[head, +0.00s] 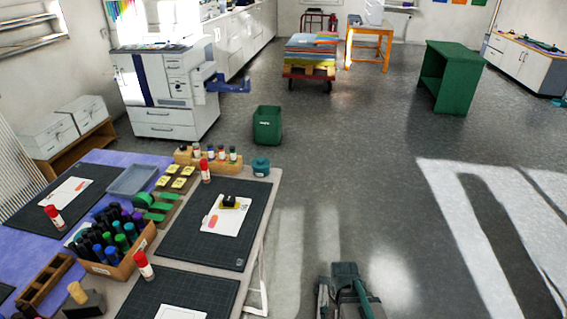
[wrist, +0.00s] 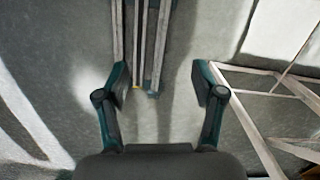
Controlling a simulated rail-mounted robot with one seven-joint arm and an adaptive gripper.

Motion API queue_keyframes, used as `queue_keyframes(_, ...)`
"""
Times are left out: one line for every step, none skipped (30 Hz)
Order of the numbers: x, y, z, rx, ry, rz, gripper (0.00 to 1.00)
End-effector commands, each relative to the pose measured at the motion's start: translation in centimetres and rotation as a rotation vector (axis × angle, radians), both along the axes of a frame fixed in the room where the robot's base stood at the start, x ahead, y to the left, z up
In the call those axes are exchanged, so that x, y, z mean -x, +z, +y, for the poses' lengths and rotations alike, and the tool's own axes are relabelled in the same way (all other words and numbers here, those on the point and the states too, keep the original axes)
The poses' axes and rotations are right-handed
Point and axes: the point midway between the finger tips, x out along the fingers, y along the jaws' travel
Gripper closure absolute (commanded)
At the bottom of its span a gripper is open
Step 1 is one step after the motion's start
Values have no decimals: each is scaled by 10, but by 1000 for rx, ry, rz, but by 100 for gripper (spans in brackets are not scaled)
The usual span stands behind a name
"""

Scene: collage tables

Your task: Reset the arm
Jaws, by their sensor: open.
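My gripper (wrist: 161,82) shows in the wrist view, with its two dark teal fingers spread wide apart. It is open and nothing is between the fingers. Bare grey floor (wrist: 175,120) shows beyond it. Part of my own dark green body or arm shows at the bottom edge of the head view, right of the table. I cannot make out the fingers in the head view.
A collage table (head: 258,203) at left holds cutting mats (head: 180,289), glue sticks (head: 144,264), a box of markers (head: 140,250) and a stamp (head: 229,201). A green bin (head: 267,126), pallet cart (head: 309,72) and green shelf (head: 449,78) stand farther back. Middle floor is clear.

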Motion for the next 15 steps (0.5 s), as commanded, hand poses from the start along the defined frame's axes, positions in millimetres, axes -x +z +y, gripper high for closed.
queue_keyframes(12,-10,0,1,1,26,32)
queue_keyframes(18,-16,0,1,1,41,32)
queue_keyframes(28,-25,0,0,2,63,32)
queue_keyframes(36,-31,0,0,2,79,32)
queue_keyframes(44,-38,0,0,2,97,32)
queue_keyframes(57,-47,0,1,2,123,32)
queue_keyframes(66,-54,0,1,3,143,32)
queue_keyframes(77,-61,0,1,3,165,32)
queue_keyframes(91,-70,0,1,3,194,32)
queue_keyframes(102,-77,0,1,3,215,32)
queue_keyframes(112,-83,0,0,3,236,32)
queue_keyframes(127,-91,0,0,3,264,32)
queue_keyframes(139,-97,0,0,4,286,32)
queue_keyframes(149,-102,0,0,4,306,32)
queue_keyframes(164,-109,0,0,4,334,32)
